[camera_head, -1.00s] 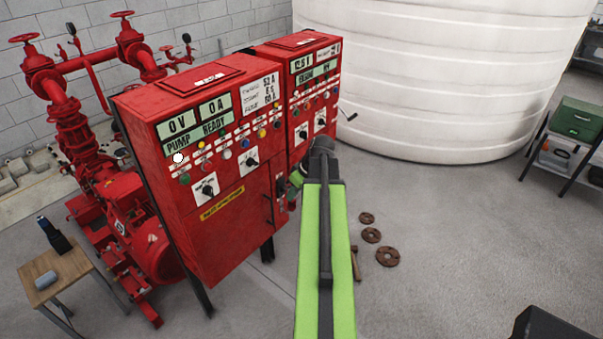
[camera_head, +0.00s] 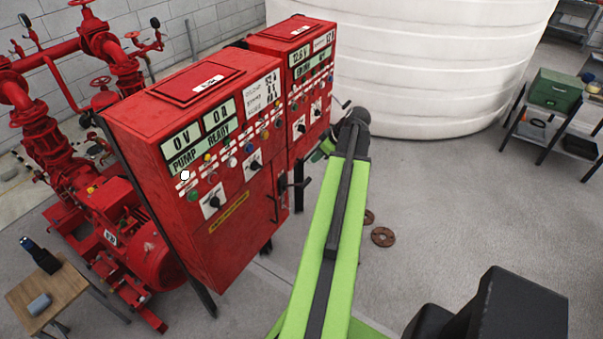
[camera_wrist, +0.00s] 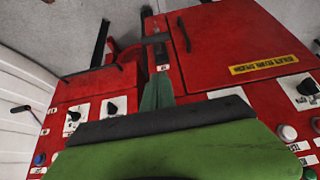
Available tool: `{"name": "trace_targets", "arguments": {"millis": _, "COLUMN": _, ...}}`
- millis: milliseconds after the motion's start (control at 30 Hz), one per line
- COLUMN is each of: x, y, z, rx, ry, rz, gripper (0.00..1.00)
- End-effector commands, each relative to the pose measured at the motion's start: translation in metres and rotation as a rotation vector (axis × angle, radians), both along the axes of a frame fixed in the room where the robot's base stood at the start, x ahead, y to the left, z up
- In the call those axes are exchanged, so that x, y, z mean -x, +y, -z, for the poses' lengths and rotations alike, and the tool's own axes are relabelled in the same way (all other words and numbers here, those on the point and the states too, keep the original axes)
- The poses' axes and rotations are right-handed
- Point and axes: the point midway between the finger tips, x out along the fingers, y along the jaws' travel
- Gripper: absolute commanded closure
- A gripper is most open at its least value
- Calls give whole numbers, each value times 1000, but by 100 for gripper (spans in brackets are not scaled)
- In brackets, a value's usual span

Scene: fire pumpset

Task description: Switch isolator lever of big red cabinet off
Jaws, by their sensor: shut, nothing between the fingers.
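The big red cabinet (camera_head: 190,125) stands in the middle of the head view, with displays, buttons and knobs on its front. Its dark isolator lever (camera_head: 299,184) sticks out sideways near the cabinet's right edge. In the wrist view the lever appears as a dark bar (camera_wrist: 156,38) beyond the fingers, beside the cabinet door (camera_wrist: 225,40). My gripper (camera_wrist: 158,77) is shut and empty, with its green fingers pointing toward the lever. A gap seems to lie between them, but contact is hard to judge. In the head view my arm mostly hides the gripper.
A smaller red cabinet (camera_head: 303,78) adjoins on the right, with a crank handle. Red pump pipework (camera_head: 105,205) and a small wooden table (camera_head: 48,292) stand left. A white tank (camera_head: 420,70) is behind. Rusty discs (camera_head: 382,237) lie on open floor to the right.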

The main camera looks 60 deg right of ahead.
Motion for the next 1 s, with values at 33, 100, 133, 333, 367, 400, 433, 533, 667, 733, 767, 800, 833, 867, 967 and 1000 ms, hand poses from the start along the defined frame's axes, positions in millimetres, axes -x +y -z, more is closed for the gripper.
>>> {"name": "trace_targets", "arguments": {"millis": 33, "x": 1, "y": 0, "z": 0, "rx": 0, "ry": 0, "rz": 1, "gripper": 100}}
{"name": "trace_targets", "arguments": {"millis": 100, "x": 1, "y": -1, "z": 2, "rx": 0, "ry": 0, "rz": 4, "gripper": 100}}
{"name": "trace_targets", "arguments": {"millis": 133, "x": 1, "y": -1, "z": 4, "rx": 0, "ry": 0, "rz": 4, "gripper": 100}}
{"name": "trace_targets", "arguments": {"millis": 333, "x": -6, "y": -4, "z": 26, "rx": -1, "ry": 0, "rz": 10, "gripper": 100}}
{"name": "trace_targets", "arguments": {"millis": 367, "x": -9, "y": -4, "z": 31, "rx": -1, "ry": 0, "rz": 10, "gripper": 100}}
{"name": "trace_targets", "arguments": {"millis": 400, "x": -12, "y": -4, "z": 38, "rx": -1, "ry": 0, "rz": 10, "gripper": 100}}
{"name": "trace_targets", "arguments": {"millis": 433, "x": -15, "y": -4, "z": 43, "rx": -1, "ry": 0, "rz": 9, "gripper": 100}}
{"name": "trace_targets", "arguments": {"millis": 533, "x": -27, "y": -5, "z": 63, "rx": 0, "ry": 0, "rz": 10, "gripper": 100}}
{"name": "trace_targets", "arguments": {"millis": 667, "x": -41, "y": -6, "z": 88, "rx": 0, "ry": 0, "rz": 10, "gripper": 100}}
{"name": "trace_targets", "arguments": {"millis": 733, "x": -48, "y": -5, "z": 101, "rx": -1, "ry": 0, "rz": 13, "gripper": 100}}
{"name": "trace_targets", "arguments": {"millis": 767, "x": -44, "y": -5, "z": 108, "rx": -1, "ry": 0, "rz": 15, "gripper": 100}}
{"name": "trace_targets", "arguments": {"millis": 800, "x": -41, "y": -5, "z": 114, "rx": -1, "ry": 0, "rz": 15, "gripper": 100}}
{"name": "trace_targets", "arguments": {"millis": 833, "x": -40, "y": -5, "z": 118, "rx": 0, "ry": 0, "rz": 14, "gripper": 100}}
{"name": "trace_targets", "arguments": {"millis": 867, "x": -39, "y": -5, "z": 121, "rx": 0, "ry": 0, "rz": 14, "gripper": 100}}
{"name": "trace_targets", "arguments": {"millis": 967, "x": -37, "y": -5, "z": 126, "rx": 0, "ry": 0, "rz": 14, "gripper": 100}}
{"name": "trace_targets", "arguments": {"millis": 1000, "x": -36, "y": -5, "z": 126, "rx": 0, "ry": 0, "rz": 14, "gripper": 100}}
